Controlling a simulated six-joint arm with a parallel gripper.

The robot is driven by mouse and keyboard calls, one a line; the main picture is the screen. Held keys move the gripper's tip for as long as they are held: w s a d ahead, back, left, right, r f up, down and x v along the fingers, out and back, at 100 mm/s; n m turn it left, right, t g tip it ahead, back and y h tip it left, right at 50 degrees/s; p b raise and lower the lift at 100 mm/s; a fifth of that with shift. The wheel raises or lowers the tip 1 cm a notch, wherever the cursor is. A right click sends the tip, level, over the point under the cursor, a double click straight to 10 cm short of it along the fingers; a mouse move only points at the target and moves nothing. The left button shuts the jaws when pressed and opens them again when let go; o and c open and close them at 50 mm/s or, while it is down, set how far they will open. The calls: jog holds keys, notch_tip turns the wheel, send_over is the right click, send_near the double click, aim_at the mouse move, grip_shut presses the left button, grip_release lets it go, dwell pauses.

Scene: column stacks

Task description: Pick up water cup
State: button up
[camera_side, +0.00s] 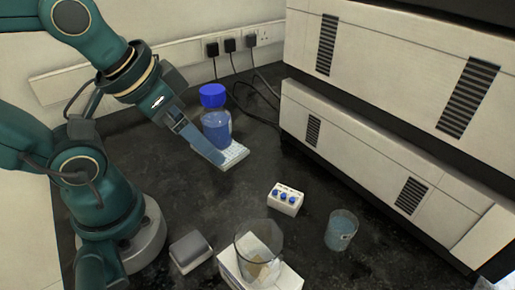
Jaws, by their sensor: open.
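A clear cup with pale blue liquid (341,231), likely the water cup, stands upright on the dark bench right of centre. My gripper (218,158) is open and points down to the right, well away from this cup, up and to the left of it. It is in front of a bottle with blue contents and a blue cap (212,96), hiding part of it. I cannot tell whether the gripper touches the bottle. No object shows clearly between the fingers.
The bottle stands on a white plate (237,152). A white block with blue knobs (285,199) is left of the cup. A larger empty-looking glass beaker (258,245) is on a white box (290,279). A grey-topped box (190,249) is nearby. White cabinets (375,150) bound the right.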

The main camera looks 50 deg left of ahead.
jog(key=w+d+r+m, duration=0.1)
jog(key=w+r, duration=0.3)
jog(key=w, duration=0.1)
jog(key=m+g+h, duration=0.1)
jog(key=m+g, duration=0.2)
jog(key=m, duration=0.3)
send_over(342, 226)
jog(key=a, duration=0.2)
jog(key=s+a+f+x, duration=0.1)
jog(key=s+x, duration=0.1)
jog(key=x, duration=0.7)
jog(key=shift+g, duration=0.6)
jog(key=s+d+f, duration=0.2)
jog(key=f, duration=0.1)
jog(key=shift+s+d+f, duration=0.15)
jog(key=shift+f, duration=0.1)
jog(key=shift+d+f+m, duration=0.15)
jog(key=shift+f+m, duration=0.15)
jog(key=shift+f, duration=0.05)
jog(key=shift+w+d+f, duration=0.1)
jog(key=shift+f, duration=0.95)
jog(key=shift+w+d+f, duration=0.1)
jog(key=shift+w+f, duration=0.05)
jog(key=shift+f, duration=0.9)
